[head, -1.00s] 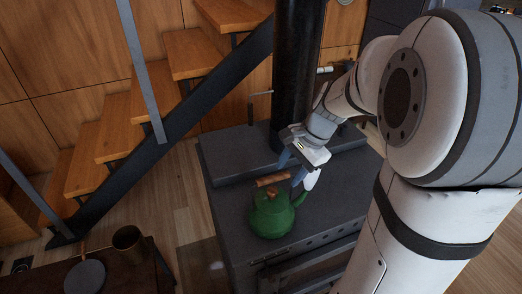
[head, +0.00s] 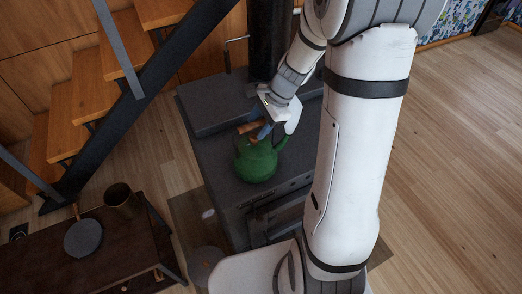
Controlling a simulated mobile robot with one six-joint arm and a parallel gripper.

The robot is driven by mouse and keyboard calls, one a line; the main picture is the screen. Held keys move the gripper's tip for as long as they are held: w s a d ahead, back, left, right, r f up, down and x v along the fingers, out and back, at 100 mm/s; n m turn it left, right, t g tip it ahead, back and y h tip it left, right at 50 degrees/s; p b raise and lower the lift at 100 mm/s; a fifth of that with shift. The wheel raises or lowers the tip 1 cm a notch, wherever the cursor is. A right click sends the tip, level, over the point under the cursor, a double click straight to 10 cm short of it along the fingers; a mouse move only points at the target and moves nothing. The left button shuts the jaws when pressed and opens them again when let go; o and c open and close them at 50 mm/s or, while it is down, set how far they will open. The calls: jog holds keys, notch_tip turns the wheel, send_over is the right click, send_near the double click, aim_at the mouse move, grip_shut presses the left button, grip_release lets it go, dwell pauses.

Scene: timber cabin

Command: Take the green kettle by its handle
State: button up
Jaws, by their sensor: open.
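The green kettle (head: 256,163) stands upright on the dark stove top (head: 215,150), near its front edge. Its wooden handle (head: 247,127) arches over the lid, and its spout points to the right. My gripper (head: 272,130) comes down from the upper right and is open at the handle. One blue-grey finger shows beside the handle, and a paler finger is to the right near the spout. The handle's right end is partly hidden by the gripper. I cannot tell whether the fingers touch it.
A black stove pipe (head: 268,40) rises behind the gripper. A raised dark ledge (head: 212,101) runs along the stove's back. Wooden stairs are at the left; open floor lies right.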

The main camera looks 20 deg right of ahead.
jog(key=shift+c, duration=0.3)
grip_shut()
dwell(1.1)
